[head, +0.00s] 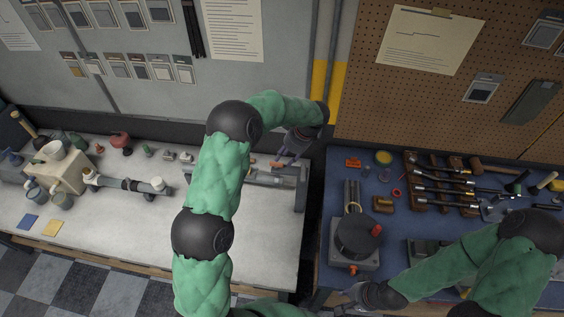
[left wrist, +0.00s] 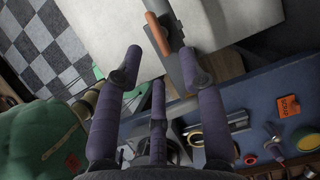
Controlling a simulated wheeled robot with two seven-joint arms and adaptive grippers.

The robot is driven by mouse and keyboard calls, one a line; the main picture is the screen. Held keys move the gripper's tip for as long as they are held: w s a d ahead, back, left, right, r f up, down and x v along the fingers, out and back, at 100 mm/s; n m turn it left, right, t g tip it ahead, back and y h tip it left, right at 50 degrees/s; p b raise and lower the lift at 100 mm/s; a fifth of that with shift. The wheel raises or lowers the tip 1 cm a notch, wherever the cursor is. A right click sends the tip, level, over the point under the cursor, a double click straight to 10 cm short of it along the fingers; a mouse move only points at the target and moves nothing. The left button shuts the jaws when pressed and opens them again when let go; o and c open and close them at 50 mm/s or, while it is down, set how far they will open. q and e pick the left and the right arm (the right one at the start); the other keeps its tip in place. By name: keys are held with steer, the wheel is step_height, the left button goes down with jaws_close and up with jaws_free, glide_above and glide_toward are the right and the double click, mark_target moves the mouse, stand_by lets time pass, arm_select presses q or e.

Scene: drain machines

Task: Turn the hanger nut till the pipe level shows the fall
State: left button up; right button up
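My left gripper (left wrist: 160,54) has its purple fingers spread, with nothing held between them. In the head view it (head: 287,150) hangs over the far right end of the white bench. A grey metal fixture (head: 292,182) lies just below it. An orange bar (left wrist: 157,34) on the grey metal shows just beyond the fingertips in the left wrist view. A grey pipe (head: 125,183) with white end fittings lies at the bench's left. I cannot make out the hanger nut or the pipe level. My right gripper (head: 345,301) is low near the front edge, its fingers small and unclear.
The blue bench (head: 330,225) at right carries a dark round machine (head: 358,236) and a wooden tool rack (head: 432,204). A beige box (head: 58,168) with cups stands at far left. My left arm covers the white bench's middle.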

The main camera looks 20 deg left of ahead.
mark_target(280, 164)
arm_select(q)
steer(key=shift+x, duration=2.25)
jaws_close()
